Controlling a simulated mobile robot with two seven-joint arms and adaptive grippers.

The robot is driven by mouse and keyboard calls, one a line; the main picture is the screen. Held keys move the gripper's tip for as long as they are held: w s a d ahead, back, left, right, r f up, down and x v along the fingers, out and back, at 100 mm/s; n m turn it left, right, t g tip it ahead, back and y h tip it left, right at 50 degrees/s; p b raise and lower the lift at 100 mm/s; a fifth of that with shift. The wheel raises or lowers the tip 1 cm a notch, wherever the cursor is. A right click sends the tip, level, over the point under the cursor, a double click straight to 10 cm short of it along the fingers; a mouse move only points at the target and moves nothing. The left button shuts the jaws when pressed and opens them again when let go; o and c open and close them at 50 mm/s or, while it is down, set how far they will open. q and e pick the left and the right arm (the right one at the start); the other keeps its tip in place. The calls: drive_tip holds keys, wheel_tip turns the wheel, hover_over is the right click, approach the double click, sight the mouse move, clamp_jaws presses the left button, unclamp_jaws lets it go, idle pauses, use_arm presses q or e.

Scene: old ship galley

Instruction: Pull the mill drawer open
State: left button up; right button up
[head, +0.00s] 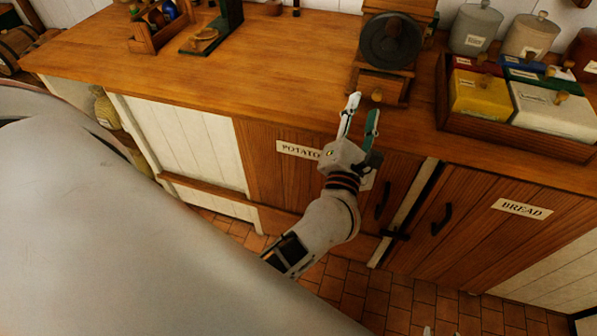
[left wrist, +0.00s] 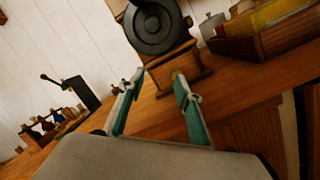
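The mill (head: 390,40) stands on the wooden counter, with a dark round wheel above a wooden base. Its small drawer (head: 393,91) is in that base, with a round knob (head: 377,96) on its front; the drawer looks shut. My left gripper (head: 363,108) is open and empty, just in front of the drawer, its fingers pointing at the base. In the left wrist view the mill (left wrist: 155,30) is straight ahead, and the knob (left wrist: 176,75) shows close to the right fingertip. Only small pale tips show at the head view's bottom edge, perhaps my right gripper.
A wooden tray (head: 520,135) of labelled boxes stands right of the mill, with canisters (head: 475,27) behind. A bottle rack (head: 158,25) and a green stand (head: 228,20) are at the back left. The counter between (head: 280,60) is clear. Cupboard doors (head: 490,235) with handles lie below.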

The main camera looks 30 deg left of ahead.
use_arm(q)
drive_tip(key=s+d+f+m+g+h+p, duration=0.15)
drive_tip(key=s+f+m+h, duration=0.3)
drive_tip(key=m, duration=0.75)
drive_tip(key=s+d+f+m+h+p, duration=0.35)
drive_tip(key=f+m+h, duration=0.2)
drive_tip(key=m, duration=0.65)
drive_tip(key=s+a+f+m+g+y+p, duration=0.1)
drive_tip(key=s+a+f+m+g, duration=0.2)
drive_tip(key=s+f+m, duration=0.2)
drive_tip(key=s+a+f+m+g+y+p, duration=0.1)
drive_tip(key=s+a+f+m+g, duration=0.3)
drive_tip(key=s+f, duration=0.4)
wheel_tip(320, 180, down, 4)
drive_tip(key=shift+s+r+m+p, duration=0.15)
drive_tip(key=shift+m+p, duration=0.2)
drive_tip(key=shift+m, duration=0.15)
